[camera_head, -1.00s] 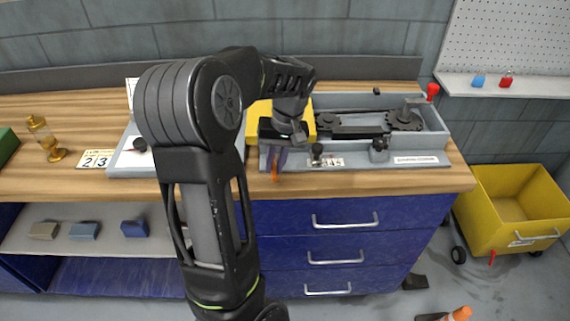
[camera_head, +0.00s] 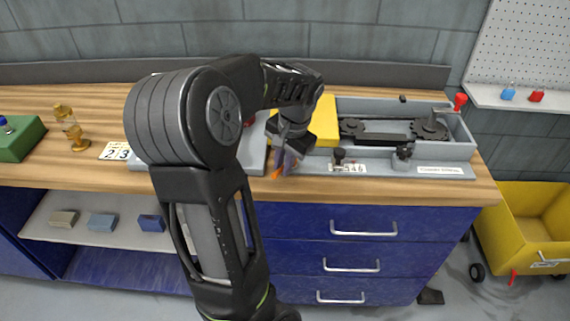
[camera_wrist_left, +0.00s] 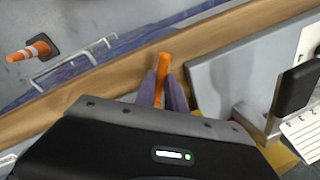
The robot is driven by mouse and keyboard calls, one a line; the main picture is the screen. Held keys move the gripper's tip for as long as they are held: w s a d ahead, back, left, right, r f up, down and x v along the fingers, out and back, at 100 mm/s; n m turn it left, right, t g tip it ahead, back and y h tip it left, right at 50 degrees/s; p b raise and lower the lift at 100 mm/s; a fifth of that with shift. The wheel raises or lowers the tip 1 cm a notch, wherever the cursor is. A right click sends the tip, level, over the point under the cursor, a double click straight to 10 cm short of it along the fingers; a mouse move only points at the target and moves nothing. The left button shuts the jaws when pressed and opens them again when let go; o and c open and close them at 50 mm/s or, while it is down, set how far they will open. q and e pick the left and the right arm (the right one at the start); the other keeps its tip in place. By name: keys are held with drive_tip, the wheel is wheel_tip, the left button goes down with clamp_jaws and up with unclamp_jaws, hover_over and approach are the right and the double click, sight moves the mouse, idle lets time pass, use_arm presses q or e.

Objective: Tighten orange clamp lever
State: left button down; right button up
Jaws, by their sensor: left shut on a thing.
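The orange clamp lever (camera_head: 278,172) shows at the front edge of the grey fixture on the bench, just below my left gripper (camera_head: 287,160). In the left wrist view the orange lever (camera_wrist_left: 163,68) sits between the two purple-grey fingers of my left gripper (camera_wrist_left: 164,90), which is shut on it. The lever's tip sticks out past the fingers, over the wooden edge. The lever's pivot is hidden by the gripper. My right gripper is not in view.
The grey fixture (camera_head: 455,150) carries a yellow block (camera_head: 326,122), dark gears and black knobs (camera_head: 404,151). A red-topped lever (camera_head: 460,101) stands at its right end. A brass piece (camera_head: 70,125) and a green box (camera_head: 22,140) stand left. A yellow cart (camera_head: 515,215) is on the floor right.

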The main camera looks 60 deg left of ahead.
use_arm(q)
drive_tip(key=shift+a, duration=0.15)
drive_tip(key=c, duration=1.4)
unclamp_jaws()
drive_tip(key=shift+r, duration=0.1)
wheel_tip(320, 180, up, 8)
drive_tip(key=d, duration=0.1)
drive_tip(key=shift+w+d+f, duration=0.2)
drive_tip(key=shift+d+f, duration=0.05)
